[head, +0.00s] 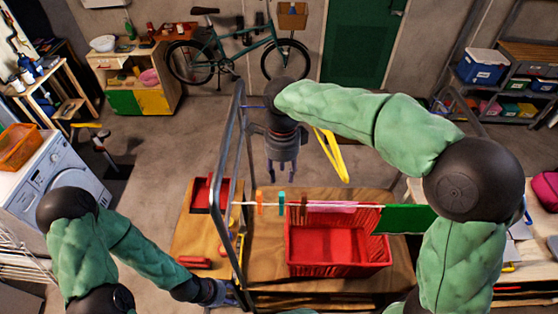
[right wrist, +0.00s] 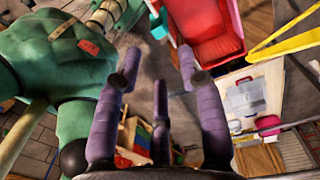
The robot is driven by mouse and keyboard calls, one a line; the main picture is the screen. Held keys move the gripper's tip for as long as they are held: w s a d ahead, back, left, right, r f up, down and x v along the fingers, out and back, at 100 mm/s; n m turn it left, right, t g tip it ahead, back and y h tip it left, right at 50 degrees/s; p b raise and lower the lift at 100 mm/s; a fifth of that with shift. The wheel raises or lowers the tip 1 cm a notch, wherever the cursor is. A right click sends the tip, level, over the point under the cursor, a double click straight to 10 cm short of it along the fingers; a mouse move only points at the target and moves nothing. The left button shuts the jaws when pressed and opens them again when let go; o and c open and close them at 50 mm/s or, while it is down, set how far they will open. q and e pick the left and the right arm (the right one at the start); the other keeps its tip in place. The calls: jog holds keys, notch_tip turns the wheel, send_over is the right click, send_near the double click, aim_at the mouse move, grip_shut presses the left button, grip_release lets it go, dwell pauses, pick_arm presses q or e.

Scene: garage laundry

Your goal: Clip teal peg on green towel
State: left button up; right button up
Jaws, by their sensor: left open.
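The teal peg (head: 281,203) is upright on the clothesline, between an orange peg (head: 260,203) and a brown peg (head: 304,201). The green towel (head: 404,219) hangs at the line's right end, partly behind my right arm. My right gripper (head: 283,172) is beyond the line and appears above the teal peg in the head view. Its fingers are apart and empty, also in the right wrist view (right wrist: 159,65). My left gripper (head: 228,294) is open at the lower left, beside the rack's metal frame.
A red basket (head: 377,252) stands on the wooden table beneath the line. A pink cloth (head: 332,207) hangs between the pegs and towel. The metal frame (head: 229,200) rises at the table's left.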

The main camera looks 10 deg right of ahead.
aim_at(282, 193)
jog(key=shift+s+f, duration=0.25)
jog(key=shift+s, duration=0.1)
jog(key=shift+f+b, duration=0.3)
jog(key=shift+b, duration=0.05)
jog(key=f, duration=0.1)
jog(key=f+b, duration=0.2)
jog(key=shift+w+f, duration=0.3)
jog(key=shift+f, duration=0.05)
jog(key=shift+s+f+b, duration=0.2)
jog(key=shift+f+b, duration=0.5)
jog(key=shift+b, duration=0.15)
jog(key=shift+f+b, duration=1.6)
jog(key=shift+f, duration=0.75)
grip_shut()
jog(key=shift+r, duration=0.1)
